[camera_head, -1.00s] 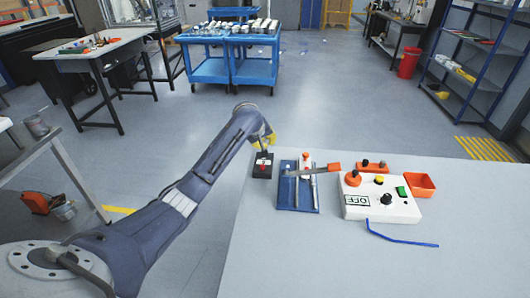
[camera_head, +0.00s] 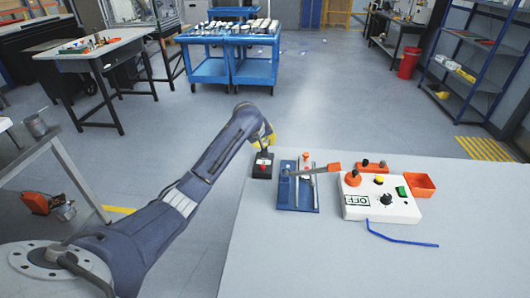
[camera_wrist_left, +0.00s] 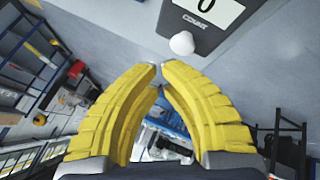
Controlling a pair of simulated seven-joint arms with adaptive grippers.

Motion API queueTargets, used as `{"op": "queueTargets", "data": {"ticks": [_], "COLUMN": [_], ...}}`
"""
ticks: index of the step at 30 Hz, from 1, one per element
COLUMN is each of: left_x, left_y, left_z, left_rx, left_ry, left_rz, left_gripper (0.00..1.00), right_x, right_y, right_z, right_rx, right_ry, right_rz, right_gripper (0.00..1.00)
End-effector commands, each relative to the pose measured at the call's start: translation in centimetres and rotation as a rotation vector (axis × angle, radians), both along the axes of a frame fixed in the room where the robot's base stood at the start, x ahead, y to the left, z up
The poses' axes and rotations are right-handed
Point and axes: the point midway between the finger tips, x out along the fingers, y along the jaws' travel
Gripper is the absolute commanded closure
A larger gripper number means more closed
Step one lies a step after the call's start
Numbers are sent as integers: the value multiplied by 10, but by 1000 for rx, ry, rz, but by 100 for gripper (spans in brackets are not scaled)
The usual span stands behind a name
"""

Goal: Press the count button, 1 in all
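A small black box (camera_head: 262,168) with a red spot on top stands at the left back of the table in the head view. My left gripper (camera_head: 264,151) is just above its back edge, fingers pointing down; contact cannot be told there. In the left wrist view a dark panel (camera_wrist_left: 200,27) carries the word COUNT, a display reading 0 and a white rounded button (camera_wrist_left: 182,43). The yellow fingers of my left gripper (camera_wrist_left: 158,67) have their tips together, empty, close to the button, with a small gap in the picture. My right gripper is out of view.
Right of the box are a blue plate (camera_head: 297,196) with rails and an orange-handled lever, a white control box (camera_head: 380,207) with knobs, an orange tray (camera_head: 419,185) and a blue rod (camera_head: 400,240). The front of the table (camera_head: 310,260) is clear.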

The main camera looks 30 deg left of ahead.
Motion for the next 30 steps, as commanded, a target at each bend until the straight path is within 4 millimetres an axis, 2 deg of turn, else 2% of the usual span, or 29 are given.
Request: {"op": "queueTargets", "data": {"ticks": [30], "left_x": [0], "left_y": [0], "left_z": [-9], "left_rx": [0], "left_ry": [0], "left_rz": [0], "left_gripper": [100], "right_x": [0], "right_y": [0], "right_z": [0], "right_rx": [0], "right_ry": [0], "right_rz": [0], "right_gripper": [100]}}
